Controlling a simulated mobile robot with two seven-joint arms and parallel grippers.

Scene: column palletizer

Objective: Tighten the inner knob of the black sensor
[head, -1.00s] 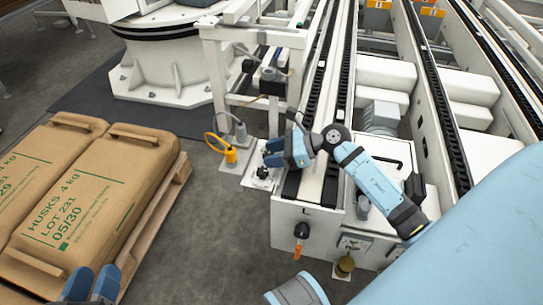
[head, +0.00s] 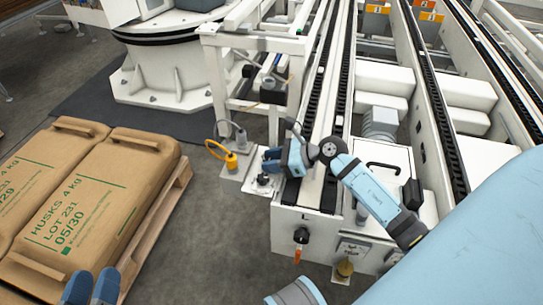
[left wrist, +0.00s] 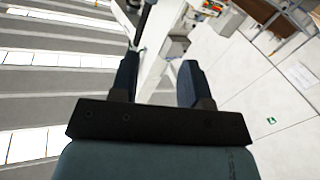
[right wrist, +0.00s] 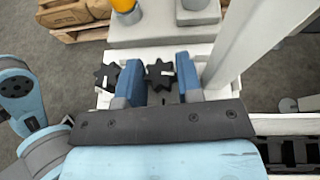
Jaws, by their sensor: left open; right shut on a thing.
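Two black star-shaped knobs sit side by side on a pale plate beside the conveyor end. The inner knob (right wrist: 160,73) is between the fingers of my right gripper (right wrist: 158,76), which is shut on it. The outer knob (right wrist: 107,77) is free, just left of the fingers; it also shows in the head view (head: 263,180). My right gripper (head: 270,160) hides the inner knob in the head view. I cannot tell which body is the black sensor; a black box (head: 273,90) is on the white frame behind. My left gripper (head: 90,287) is open and empty at the lower left.
A yellow-orange sensor (head: 231,160) and a grey sensor (head: 241,135) with cables stand close to the knobs. A white frame post (right wrist: 240,40) rises right of my right gripper. The conveyor (head: 317,190) runs alongside. Brown sacks (head: 100,185) lie on a pallet at left.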

